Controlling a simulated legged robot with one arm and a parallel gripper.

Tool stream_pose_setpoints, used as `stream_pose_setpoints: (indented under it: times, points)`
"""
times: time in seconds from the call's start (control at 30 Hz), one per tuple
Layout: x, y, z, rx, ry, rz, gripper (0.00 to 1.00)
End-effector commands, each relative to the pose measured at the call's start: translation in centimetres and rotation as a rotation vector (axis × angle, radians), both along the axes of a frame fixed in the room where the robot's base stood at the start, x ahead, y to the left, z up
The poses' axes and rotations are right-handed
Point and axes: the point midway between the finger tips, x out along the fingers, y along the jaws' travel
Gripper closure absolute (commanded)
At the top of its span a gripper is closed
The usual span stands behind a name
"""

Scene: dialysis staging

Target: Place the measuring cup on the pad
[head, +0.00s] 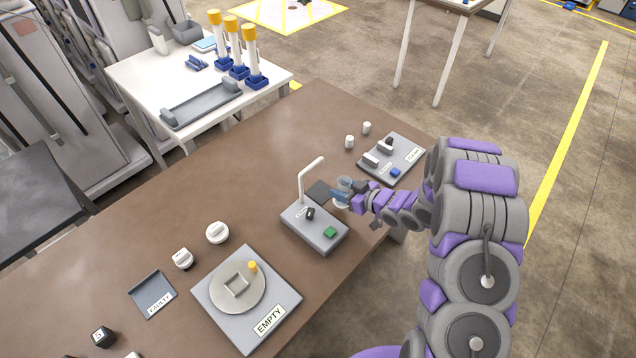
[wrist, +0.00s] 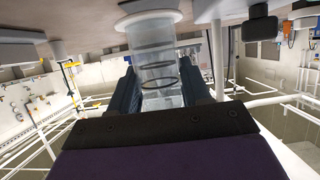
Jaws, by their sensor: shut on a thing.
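The clear measuring cup (head: 343,184) is held at the end of my arm in the head view. In the wrist view the clear cup (wrist: 156,62) with dark rings lies between the two dark fingers. My gripper (head: 341,194) is shut on it. A small dark square pad (head: 319,191) lies on the brown table, just left of the cup and behind the grey dispenser box. The cup appears at the pad's right side; I cannot tell its height above the table. My gripper partly hides the cup.
The grey dispenser (head: 315,229) with a white curved spout (head: 304,176) and green button stands close to the cup. A grey tray (head: 390,158) with small parts lies to the right. A plate marked EMPTY (head: 285,307) is at the front left.

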Motion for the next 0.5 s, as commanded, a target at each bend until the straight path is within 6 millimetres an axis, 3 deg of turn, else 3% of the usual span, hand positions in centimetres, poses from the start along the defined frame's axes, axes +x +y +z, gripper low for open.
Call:
stream_pose_setpoints:
  times: [0.3, 0.5]
  points:
    - [4.4, 6.6, -0.3, -0.006, -0.001, 0.005, 0.83]
    - [5.8, 8.1, -0.1, -0.008, -0.002, 0.0, 0.83]
